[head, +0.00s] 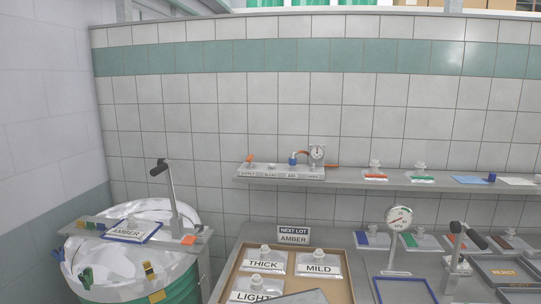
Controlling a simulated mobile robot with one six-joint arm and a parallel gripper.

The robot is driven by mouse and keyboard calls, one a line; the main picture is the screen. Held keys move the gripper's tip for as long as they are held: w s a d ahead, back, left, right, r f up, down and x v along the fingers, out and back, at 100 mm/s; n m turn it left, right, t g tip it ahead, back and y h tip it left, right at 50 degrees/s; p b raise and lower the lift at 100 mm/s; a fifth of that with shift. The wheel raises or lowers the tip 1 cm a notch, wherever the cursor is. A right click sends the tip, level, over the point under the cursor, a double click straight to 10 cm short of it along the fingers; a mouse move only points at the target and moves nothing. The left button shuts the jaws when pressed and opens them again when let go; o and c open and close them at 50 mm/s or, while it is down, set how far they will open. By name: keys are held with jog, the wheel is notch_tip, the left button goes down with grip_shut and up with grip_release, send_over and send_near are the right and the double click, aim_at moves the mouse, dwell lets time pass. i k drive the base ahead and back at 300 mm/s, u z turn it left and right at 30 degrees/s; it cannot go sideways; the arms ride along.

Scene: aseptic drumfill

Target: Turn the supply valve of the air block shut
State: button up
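The air block (280,172) is a pale block on the left end of the wall shelf, with small labels along its front. The supply valve (249,158) stands at its left end above the "SUPPLY" label and has a small orange handle. The handle is too small to tell whether it is turned open or shut. A small pale knob (272,166) sits to its right, then a blue part (293,159) and a round gauge (317,152) with orange-red pieces beside it. My gripper is not in view.
The shelf (350,184) also carries capped pouches to the right. Below is a tray (237,262) with pouches marked THICK, MILD and LIGHT. A lined drum (130,265) stands at left with an upright arm (171,190). A dial gauge (398,219) rises at right. The wall above the shelf is clear.

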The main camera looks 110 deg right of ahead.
aim_at(249, 160)
jog(key=z, duration=0.05)
jog(key=k, duration=1.45)
jog(key=z, duration=3.9)
jog(key=i, duration=0.1)
jog(key=u, duration=2.6)
jog(key=i, duration=1)
jog(key=z, duration=0.05)
